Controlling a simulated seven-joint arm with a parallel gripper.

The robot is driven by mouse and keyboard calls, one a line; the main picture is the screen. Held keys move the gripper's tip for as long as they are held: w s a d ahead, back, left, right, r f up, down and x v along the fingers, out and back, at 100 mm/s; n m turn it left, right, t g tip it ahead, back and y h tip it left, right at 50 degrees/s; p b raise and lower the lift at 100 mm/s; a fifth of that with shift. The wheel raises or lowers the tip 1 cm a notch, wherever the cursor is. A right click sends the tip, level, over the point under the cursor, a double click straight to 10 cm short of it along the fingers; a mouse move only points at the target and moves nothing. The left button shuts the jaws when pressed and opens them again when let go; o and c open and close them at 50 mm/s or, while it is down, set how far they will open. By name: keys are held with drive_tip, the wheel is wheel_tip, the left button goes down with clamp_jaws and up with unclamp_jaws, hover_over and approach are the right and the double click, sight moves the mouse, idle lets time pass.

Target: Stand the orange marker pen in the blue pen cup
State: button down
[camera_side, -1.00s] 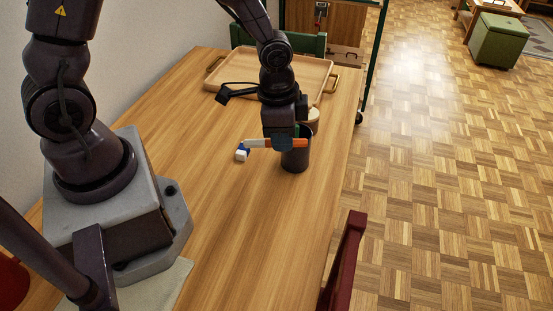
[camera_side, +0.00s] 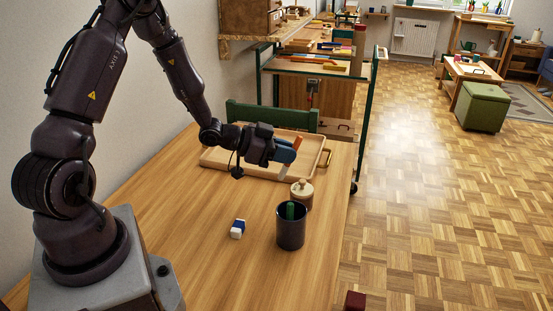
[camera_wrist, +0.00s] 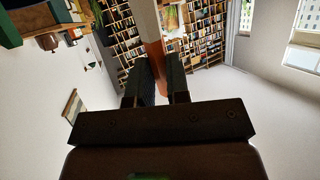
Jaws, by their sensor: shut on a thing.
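The orange marker pen (camera_side: 297,142) is held in my gripper (camera_side: 284,153), its orange end up and its pale end down, tilted slightly. In the wrist view the pen (camera_wrist: 153,50) stands between the two dark fingers of my gripper (camera_wrist: 161,82), which are shut on it. The pen cup (camera_side: 291,232) is very dark, looking nearly black-blue, and stands upright on the table with a green pen (camera_side: 290,210) in it. My gripper is above and behind the cup, over the tray's near right side, and apart from the cup.
A wooden tray (camera_side: 219,162) with a brass handle lies behind. A lidded wooden jar (camera_side: 302,194) stands just behind the cup. A blue and white eraser (camera_side: 238,229) lies left of the cup. A green chair (camera_side: 272,115) is beyond; bare table (camera_side: 200,265) lies in front.

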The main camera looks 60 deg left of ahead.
drive_tip(key=s+d+r+m+g+h, duration=0.1)
drive_tip(key=s+d+r+m+h, duration=0.3)
drive_tip(key=d+r+m+h, duration=0.4)
wheel_tip(320, 180, down, 12)
drive_tip(key=n, duration=0.2)
drive_tip(key=shift+a+f+h, duration=0.25)
drive_tip(key=shift+a+h, duration=0.15)
drive_tip(key=shift+a, duration=0.05)
drive_tip(key=shift+w, duration=0.1)
idle(0.4)
drive_tip(key=c, duration=1)
unclamp_jaws()
drive_tip(key=v, duration=1.3)
drive_tip(key=shift+w+a+r, duration=0.1)
drive_tip(key=shift+r, duration=0.05)
